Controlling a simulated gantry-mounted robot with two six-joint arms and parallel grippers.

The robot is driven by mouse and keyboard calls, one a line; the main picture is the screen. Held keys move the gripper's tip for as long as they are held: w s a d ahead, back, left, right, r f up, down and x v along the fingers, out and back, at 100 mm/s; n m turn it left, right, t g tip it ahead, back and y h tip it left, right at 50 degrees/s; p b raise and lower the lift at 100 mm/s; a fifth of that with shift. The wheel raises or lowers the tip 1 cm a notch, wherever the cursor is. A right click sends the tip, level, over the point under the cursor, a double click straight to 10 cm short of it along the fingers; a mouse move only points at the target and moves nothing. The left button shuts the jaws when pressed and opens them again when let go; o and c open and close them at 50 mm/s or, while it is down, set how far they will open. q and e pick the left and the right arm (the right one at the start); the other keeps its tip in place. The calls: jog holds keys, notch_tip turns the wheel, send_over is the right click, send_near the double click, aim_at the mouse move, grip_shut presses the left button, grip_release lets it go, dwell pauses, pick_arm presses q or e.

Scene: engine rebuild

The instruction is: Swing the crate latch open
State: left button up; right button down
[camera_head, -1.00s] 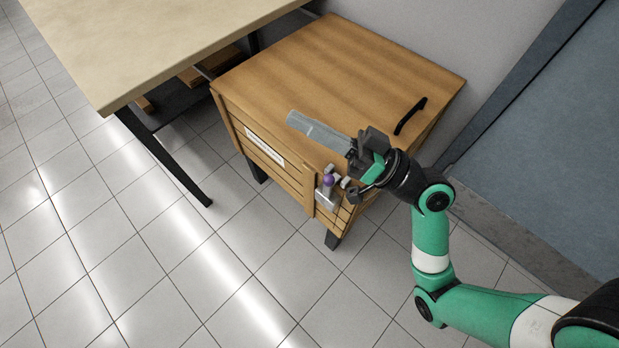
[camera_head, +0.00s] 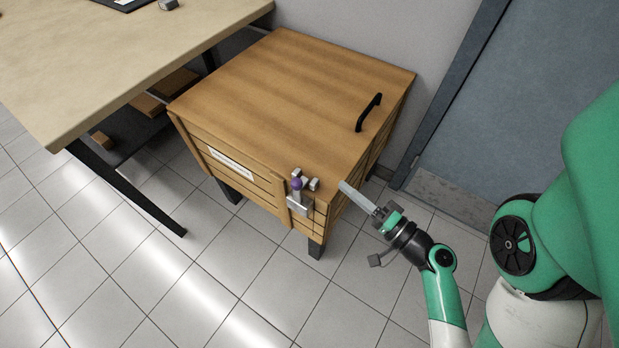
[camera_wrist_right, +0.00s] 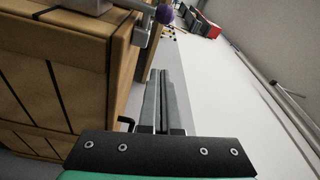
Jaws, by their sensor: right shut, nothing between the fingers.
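The wooden crate (camera_head: 290,95) stands on dark legs with its lid down. Its latch (camera_head: 300,199) is on the front near the right corner, a grey metal piece with a purple ball knob (camera_head: 296,183). In the right wrist view the purple knob (camera_wrist_right: 164,14) shows at the top, with part of the grey latch beside it. My right gripper (camera_head: 346,188) is shut and empty, to the right of the latch and apart from it, beyond the crate's right edge. Its long grey fingers (camera_wrist_right: 163,95) lie together in the wrist view. My left gripper is not in view.
A black handle (camera_head: 369,112) stands up at the right of the lid. A workbench (camera_head: 130,60) is at the left, close to the crate. A wall and a blue-grey door (camera_head: 530,75) are behind and right. The tiled floor (camera_head: 190,275) in front is clear.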

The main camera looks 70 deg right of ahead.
aim_at(310, 184)
jog(key=shift+w, duration=0.1)
jog(key=x, duration=0.5)
jog(key=shift+w+a+b, duration=0.1)
jog(key=shift+w+b, duration=0.15)
jog(key=shift+b, duration=0.05)
jog(key=p+x, duration=0.1)
jog(key=x, duration=0.1)
jog(key=p+x, duration=0.1)
jog(key=x, duration=0.1)
jog(key=shift+s+r+p, duration=0.1)
jog(key=shift+r+p, duration=0.25)
jog(key=shift+w+a+f+p, duration=0.25)
jog(key=shift+w+a, duration=0.05)
jog(key=shift+a, duration=0.3)
jog(key=shift+w+a+f+p, duration=0.25)
jog(key=shift+w+a, duration=0.05)
jog(key=shift+a, duration=0.3)
jog(key=shift+s+a+f, duration=0.1)
jog(key=shift+a+f, duration=0.05)
jog(key=shift+a, duration=0.3)
jog(key=shift+f, duration=0.1)
